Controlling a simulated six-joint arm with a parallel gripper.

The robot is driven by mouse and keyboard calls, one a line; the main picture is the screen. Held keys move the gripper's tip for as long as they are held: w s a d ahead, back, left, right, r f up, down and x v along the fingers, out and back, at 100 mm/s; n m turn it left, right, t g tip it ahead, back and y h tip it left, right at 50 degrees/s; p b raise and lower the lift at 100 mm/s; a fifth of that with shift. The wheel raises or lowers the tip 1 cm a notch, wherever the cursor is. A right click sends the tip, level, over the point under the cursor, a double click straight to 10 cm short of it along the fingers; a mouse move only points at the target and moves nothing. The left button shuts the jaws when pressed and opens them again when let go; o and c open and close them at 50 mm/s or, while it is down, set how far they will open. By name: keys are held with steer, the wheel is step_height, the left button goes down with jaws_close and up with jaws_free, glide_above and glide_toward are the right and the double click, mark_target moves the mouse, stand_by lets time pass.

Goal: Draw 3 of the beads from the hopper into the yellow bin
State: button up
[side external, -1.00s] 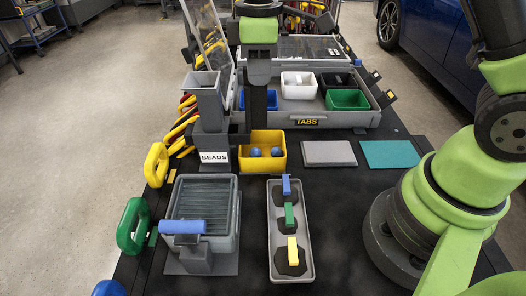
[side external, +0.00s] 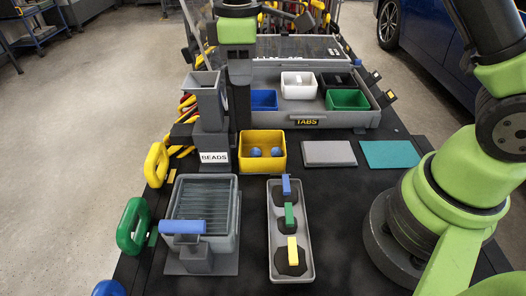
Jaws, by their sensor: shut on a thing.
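The grey hopper (side external: 208,103) stands upright behind its white BEADS label (side external: 214,157), at the left of the black table. The yellow bin (side external: 262,137) sits just right of the hopper's base. Two blue beads (side external: 253,152) show inside the bin, side by side. My gripper (side external: 240,122) points down close against the hopper's right side, above the bin's back left corner. It is shut on what seems to be the hopper's slide; the fingertips and the held part are mostly hidden. The beads inside the hopper cannot be seen.
A TABS tray (side external: 365,117) with blue, white, black and green bins stands behind. A grey pad (side external: 328,153) and a teal pad (side external: 390,154) lie to the right. In front are a grey ribbed box (side external: 203,206) and a tray of tabbed pieces (side external: 279,258).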

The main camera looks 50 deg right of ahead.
steer(key=shift+d, duration=0.25)
steer(key=shift+s+d+r, duration=0.1)
steer(key=shift+s+d, duration=2.15)
steer(key=shift+w, duration=0.1)
steer(key=shift+a, duration=0.1)
steer(key=shift+w+a, duration=2.3)
steer(key=shift+d, duration=0.1)
